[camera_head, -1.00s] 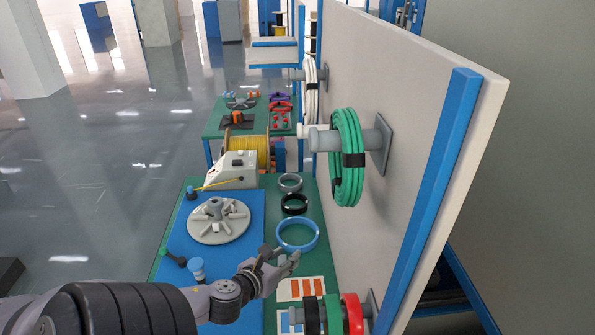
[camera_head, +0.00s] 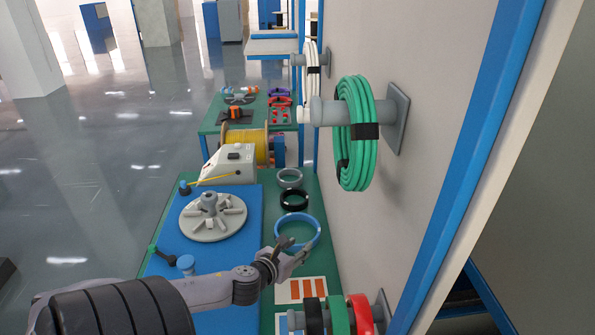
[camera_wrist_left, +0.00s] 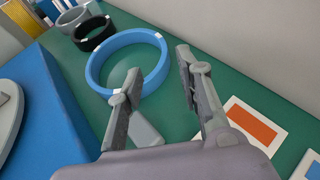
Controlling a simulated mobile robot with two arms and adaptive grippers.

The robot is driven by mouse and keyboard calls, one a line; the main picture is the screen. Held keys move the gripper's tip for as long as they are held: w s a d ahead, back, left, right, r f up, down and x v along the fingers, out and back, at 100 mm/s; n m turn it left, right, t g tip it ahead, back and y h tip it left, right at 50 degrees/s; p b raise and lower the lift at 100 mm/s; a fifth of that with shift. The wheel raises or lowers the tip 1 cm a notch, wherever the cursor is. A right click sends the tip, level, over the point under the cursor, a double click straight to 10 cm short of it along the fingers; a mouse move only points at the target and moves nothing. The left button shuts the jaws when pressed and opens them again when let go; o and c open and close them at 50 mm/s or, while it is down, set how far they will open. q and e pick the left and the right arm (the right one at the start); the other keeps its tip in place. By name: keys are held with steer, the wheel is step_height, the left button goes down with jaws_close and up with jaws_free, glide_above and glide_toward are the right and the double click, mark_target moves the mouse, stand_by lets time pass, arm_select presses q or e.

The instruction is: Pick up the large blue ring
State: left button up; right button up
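The large blue ring (camera_head: 318,230) lies flat on the green table top, nearest to me in a row of rings; it also shows in the left wrist view (camera_wrist_left: 92,68). My left gripper (camera_head: 297,245) is open at the near side of the blue ring. In the left wrist view its two fingers (camera_wrist_left: 157,67) stand apart, with the ring's near right wall seen between their tips. I cannot tell whether they touch it. My right gripper is not in view.
A black ring (camera_head: 294,192) and a grey ring (camera_head: 289,174) lie beyond the blue ring. A grey round fixture (camera_head: 213,218) sits on the blue mat to the left. A wall panel (camera_head: 425,60) with hanging green cable (camera_head: 357,160) stands close on the right.

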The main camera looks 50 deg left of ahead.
arm_select(q)
steer(key=x, duration=0.6)
steer(key=shift+w+f, duration=0.15)
steer(key=shift+w, duration=0.05)
steer(key=x, duration=0.5)
steer(key=shift+s+d+f, duration=0.1)
steer(key=shift+d+f, duration=0.1)
steer(key=shift+c, duration=0.5)
jaws_close()
